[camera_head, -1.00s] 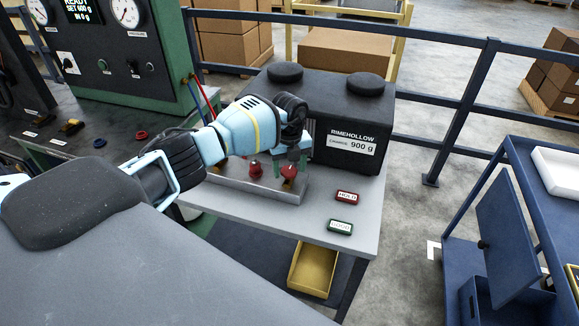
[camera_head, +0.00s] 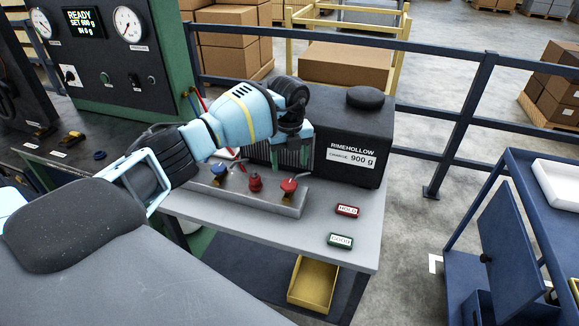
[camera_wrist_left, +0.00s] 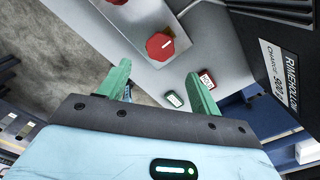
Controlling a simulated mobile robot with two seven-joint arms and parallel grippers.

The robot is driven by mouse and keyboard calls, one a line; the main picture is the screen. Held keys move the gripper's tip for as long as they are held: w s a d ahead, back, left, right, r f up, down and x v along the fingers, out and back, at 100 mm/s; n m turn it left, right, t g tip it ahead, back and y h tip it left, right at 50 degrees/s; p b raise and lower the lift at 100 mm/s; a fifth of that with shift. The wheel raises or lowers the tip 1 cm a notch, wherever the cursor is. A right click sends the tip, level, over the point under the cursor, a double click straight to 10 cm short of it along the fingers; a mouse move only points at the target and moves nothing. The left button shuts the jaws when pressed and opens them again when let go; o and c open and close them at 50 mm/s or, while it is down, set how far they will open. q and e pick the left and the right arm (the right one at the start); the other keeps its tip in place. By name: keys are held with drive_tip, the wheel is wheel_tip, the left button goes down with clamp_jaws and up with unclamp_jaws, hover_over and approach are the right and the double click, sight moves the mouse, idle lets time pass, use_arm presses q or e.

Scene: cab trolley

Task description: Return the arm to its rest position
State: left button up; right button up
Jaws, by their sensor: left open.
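My left arm reaches in from the left in the head view, and its gripper (camera_head: 292,158) hangs over the grey bench, in front of the black Rimehollow box (camera_head: 352,135). The gripper is open with nothing between its green fingers, which also show in the left wrist view (camera_wrist_left: 158,72). Below it is a metal block (camera_head: 240,196) carrying a blue knob (camera_head: 220,171) and two red knobs (camera_head: 255,183) (camera_head: 289,186). The fingers appear above and apart from the knobs. My right gripper is not in view.
A red HOLD tag (camera_head: 347,210) and a green GOOD tag (camera_head: 340,241) lie on the bench (camera_head: 310,232). A green gauge panel (camera_head: 115,65) stands at the left. A blue trolley (camera_head: 510,235) is at the right, a rail (camera_head: 440,100) behind, a yellow bin (camera_head: 312,284) below.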

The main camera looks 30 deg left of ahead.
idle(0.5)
use_arm(q)
drive_tip(key=s+d+f+m+h, duration=0.1)
drive_tip(key=s+d+f+h, duration=0.1)
drive_tip(key=d, duration=0.6)
drive_tip(key=s+d+f+m+h, duration=0.1)
drive_tip(key=s+d+f+h, duration=0.2)
drive_tip(key=d, duration=0.5)
drive_tip(key=s+d+f+h, duration=0.3)
drive_tip(key=d+f+h, duration=0.1)
drive_tip(key=d, duration=0.4)
drive_tip(key=shift+s+d+f+m+h, duration=0.15)
drive_tip(key=shift+f+m+h, duration=0.25)
drive_tip(key=shift+h, duration=0.5)
drive_tip(key=s+d+r+n+t+h, duration=0.2)
drive_tip(key=s+d+n+t+h, duration=0.15)
drive_tip(key=d+h, duration=0.2)
drive_tip(key=s+a+f+n+t+y, duration=0.3)
drive_tip(key=s+a+f+n+y, duration=0.4)
drive_tip(key=s+n, duration=0.4)
drive_tip(key=s+a+f+n+t+y, duration=0.3)
drive_tip(key=s+a+f+n+y, duration=0.4)
drive_tip(key=s+f+n, duration=0.3)
drive_tip(key=s+a+n, duration=0.1)
drive_tip(key=s+n, duration=0.1)
drive_tip(key=s, duration=0.1)
drive_tip(key=shift+a+f, duration=0.25)
drive_tip(key=shift+f, duration=0.05)
